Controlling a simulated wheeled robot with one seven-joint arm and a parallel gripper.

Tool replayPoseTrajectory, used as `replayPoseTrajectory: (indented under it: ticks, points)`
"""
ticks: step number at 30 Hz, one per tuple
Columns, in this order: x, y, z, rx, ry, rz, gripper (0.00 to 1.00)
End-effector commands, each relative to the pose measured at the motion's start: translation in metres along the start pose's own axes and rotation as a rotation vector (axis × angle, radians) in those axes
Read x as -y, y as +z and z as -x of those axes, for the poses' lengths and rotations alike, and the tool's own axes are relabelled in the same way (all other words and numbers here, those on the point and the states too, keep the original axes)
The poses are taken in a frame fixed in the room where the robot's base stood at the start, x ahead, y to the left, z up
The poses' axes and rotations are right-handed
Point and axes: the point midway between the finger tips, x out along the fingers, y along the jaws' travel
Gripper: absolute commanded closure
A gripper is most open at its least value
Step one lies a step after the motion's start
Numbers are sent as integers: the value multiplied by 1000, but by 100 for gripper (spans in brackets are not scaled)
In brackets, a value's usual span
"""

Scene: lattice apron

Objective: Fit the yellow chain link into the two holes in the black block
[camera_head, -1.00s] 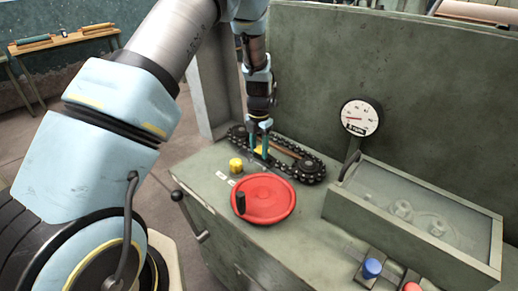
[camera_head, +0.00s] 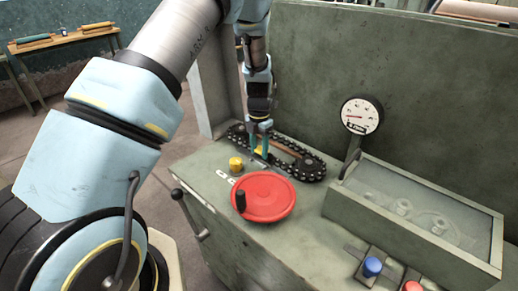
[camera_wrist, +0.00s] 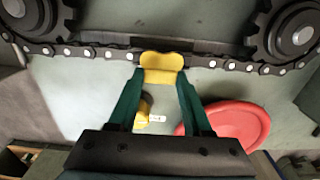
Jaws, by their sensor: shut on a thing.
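My gripper (camera_wrist: 160,84) is shut on the yellow chain link (camera_wrist: 161,66), which sits between its green fingertips. In the wrist view the link lies in line with the dark chain (camera_wrist: 90,51), between the chain's left and right runs. I cannot tell whether it touches them or is seated. In the head view my gripper (camera_head: 262,148) is low at the near run of the chain (camera_head: 308,170), and the link is mostly hidden by the fingers. I cannot make out a separate black block or its two holes; the link and fingers may cover them.
A red handwheel (camera_head: 265,196) with a black handle lies in front of the chain. A short yellow cylinder (camera_head: 236,163) stands beside it. A gauge (camera_head: 360,116) and a clear-topped box (camera_head: 415,205) are at the right. A tall green panel (camera_head: 400,60) rises behind the chain.

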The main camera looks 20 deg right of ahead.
Motion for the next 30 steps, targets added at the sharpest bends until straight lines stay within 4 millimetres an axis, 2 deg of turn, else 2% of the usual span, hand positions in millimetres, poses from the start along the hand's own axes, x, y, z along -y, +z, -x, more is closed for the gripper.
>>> replayPoseTrajectory:
  ticks: [11,12,20,26,30]
  points:
    - [0,0,-3,0,1,0,100]
    - [0,0,-3,0,1,0,46]
    - [0,0,-3,0,1,0,17]
    - [0,0,-3,0,0,0,15]
    - [0,0,-3,0,0,0,0]
